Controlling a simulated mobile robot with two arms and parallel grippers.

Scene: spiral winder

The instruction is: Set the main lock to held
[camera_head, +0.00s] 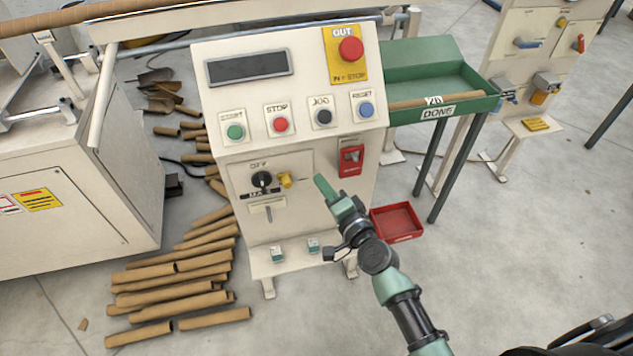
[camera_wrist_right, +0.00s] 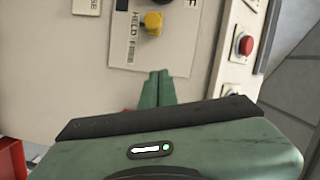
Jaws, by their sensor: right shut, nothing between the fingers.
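The main lock is a yellow knob (camera_head: 285,180) on the front of the cream control cabinet, just right of the black rotary main switch (camera_head: 262,180). In the right wrist view the yellow knob (camera_wrist_right: 153,22) sits beside a label (camera_wrist_right: 132,38) that seems to read HELD and FREE. I cannot tell which word it is set to. My right gripper (camera_head: 320,182) is shut and empty, in front of the panel and to the right of the knob. In the wrist view its closed fingertips (camera_wrist_right: 158,80) lie below the knob, apart from it. My left gripper is not in view.
Above are several buttons, a dark display (camera_head: 248,67) and a red emergency stop (camera_head: 350,49). A red switch (camera_head: 351,158) is right of the lock. A green tray (camera_head: 425,55) and a red floor bin (camera_head: 396,222) stand at right. Cardboard tubes (camera_head: 170,285) lie at left.

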